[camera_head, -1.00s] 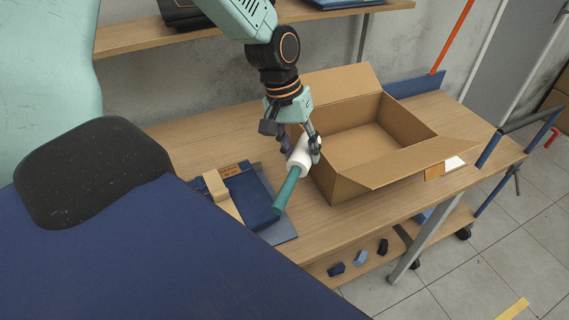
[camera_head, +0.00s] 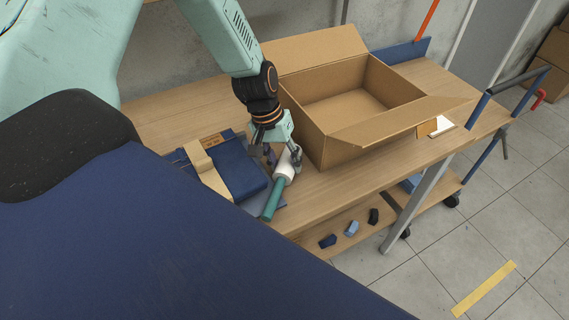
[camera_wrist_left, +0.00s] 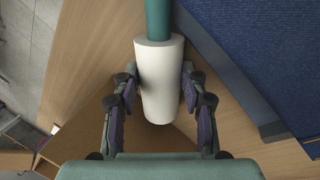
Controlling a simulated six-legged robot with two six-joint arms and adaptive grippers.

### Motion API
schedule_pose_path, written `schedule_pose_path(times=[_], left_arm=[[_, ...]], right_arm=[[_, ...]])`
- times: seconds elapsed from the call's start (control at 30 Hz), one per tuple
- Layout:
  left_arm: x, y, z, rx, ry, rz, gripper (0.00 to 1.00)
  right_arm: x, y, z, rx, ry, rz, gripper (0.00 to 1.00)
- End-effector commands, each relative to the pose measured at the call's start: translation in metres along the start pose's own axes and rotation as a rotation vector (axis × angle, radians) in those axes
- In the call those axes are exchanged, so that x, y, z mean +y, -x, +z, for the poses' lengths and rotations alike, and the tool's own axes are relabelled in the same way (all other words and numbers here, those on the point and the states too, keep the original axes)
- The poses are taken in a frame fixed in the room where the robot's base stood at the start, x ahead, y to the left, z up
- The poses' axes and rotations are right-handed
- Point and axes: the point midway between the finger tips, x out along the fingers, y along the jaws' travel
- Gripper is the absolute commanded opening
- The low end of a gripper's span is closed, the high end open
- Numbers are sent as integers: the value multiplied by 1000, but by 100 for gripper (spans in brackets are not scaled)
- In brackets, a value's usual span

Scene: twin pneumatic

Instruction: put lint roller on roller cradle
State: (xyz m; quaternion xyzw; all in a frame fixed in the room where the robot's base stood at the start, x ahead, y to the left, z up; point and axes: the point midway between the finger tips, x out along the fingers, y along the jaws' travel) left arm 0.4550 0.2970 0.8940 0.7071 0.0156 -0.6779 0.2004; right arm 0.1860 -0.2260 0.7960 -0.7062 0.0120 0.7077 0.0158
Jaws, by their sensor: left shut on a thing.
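The lint roller has a white roll (camera_head: 285,171) and a teal handle (camera_head: 272,201) that points toward the table's front edge. My left gripper (camera_head: 283,158) is shut on the white roll, reaching it from above. In the left wrist view the white roll (camera_wrist_left: 160,85) sits between the two fingers, with the handle (camera_wrist_left: 158,18) running out the top. The roller is low over the table, beside the blue pack; I cannot tell whether it touches the wood. I cannot pick out the roller cradle with certainty. My right gripper is not in view.
An open cardboard box (camera_head: 345,146) stands just right of the roller. A dark blue pack (camera_head: 238,168) with a tan band (camera_head: 208,170) lies to its left. An orange-and-white piece (camera_head: 436,126) lies near the table's right end. Several small blue blocks (camera_head: 351,228) sit on the lower shelf.

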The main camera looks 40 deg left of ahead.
Motion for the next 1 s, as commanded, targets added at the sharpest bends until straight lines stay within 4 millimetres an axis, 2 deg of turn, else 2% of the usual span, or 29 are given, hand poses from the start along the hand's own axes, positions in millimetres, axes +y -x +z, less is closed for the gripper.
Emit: schedule_pose_path(times=[0.4, 0.43, 0.7, 1.0], left_arm=[[-1, -4, 0, 1, -1, 0, 0], [-1, -4, 0, 0, -1, 0, 44], [-1, -3, 0, 1, -1, 0, 66], [0, -2, 0, 1, -1, 0, 66]], right_arm=[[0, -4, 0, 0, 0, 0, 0], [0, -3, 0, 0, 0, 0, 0], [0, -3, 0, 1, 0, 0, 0], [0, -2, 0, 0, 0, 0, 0]])
